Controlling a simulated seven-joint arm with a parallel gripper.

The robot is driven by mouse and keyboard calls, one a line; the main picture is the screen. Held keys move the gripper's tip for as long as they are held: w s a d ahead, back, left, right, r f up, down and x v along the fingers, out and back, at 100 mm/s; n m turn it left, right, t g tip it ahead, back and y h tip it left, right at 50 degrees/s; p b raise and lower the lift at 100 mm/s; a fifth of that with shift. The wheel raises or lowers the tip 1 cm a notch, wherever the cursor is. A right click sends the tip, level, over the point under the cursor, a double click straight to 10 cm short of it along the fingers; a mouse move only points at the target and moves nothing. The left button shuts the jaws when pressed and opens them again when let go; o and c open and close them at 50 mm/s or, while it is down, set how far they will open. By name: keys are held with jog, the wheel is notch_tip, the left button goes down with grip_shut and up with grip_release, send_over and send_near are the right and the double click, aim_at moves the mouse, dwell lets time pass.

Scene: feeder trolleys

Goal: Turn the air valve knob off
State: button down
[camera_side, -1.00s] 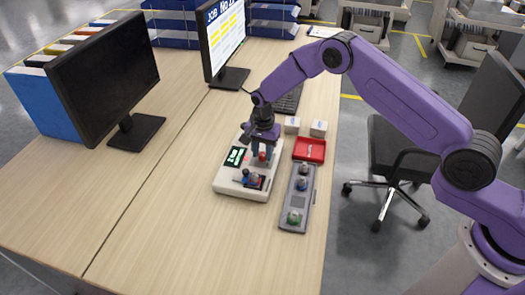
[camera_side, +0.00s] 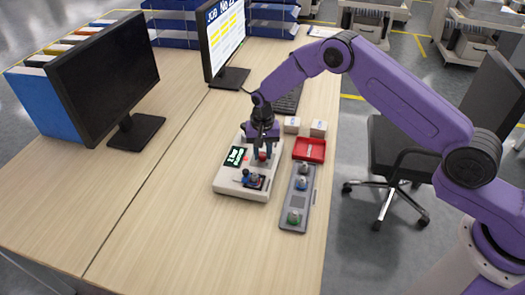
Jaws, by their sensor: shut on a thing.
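A red knob (camera_side: 262,156), which looks like the air valve knob, sits on the white device (camera_side: 232,189) on the desk. My gripper (camera_side: 262,157) points straight down over the device, with its fingers around the red knob and shut on it. The fingers hide part of the knob, and its turned angle is too small to read. The device also carries a small dark display with green text (camera_side: 236,156) and a blue and black fitting (camera_side: 250,179) at its front.
A grey panel with several knobs (camera_side: 298,205) lies right of the device. A red tray (camera_side: 309,149) and two small white boxes (camera_side: 292,125) stand behind it. Monitors (camera_side: 105,78) and a keyboard (camera_side: 288,101) are farther off. The desk's front left is clear.

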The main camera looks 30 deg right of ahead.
aim_at(263, 154)
jog(key=n, duration=0.6)
jog(key=shift+n, duration=0.3)
jog(key=n, duration=0.6)
dwell(0.4)
jog(key=c, duration=0.8)
grip_release()
jog(key=shift+c, duration=0.2)
notch_tip(263, 154, up, 18)
jog(key=shift+f, duration=0.25)
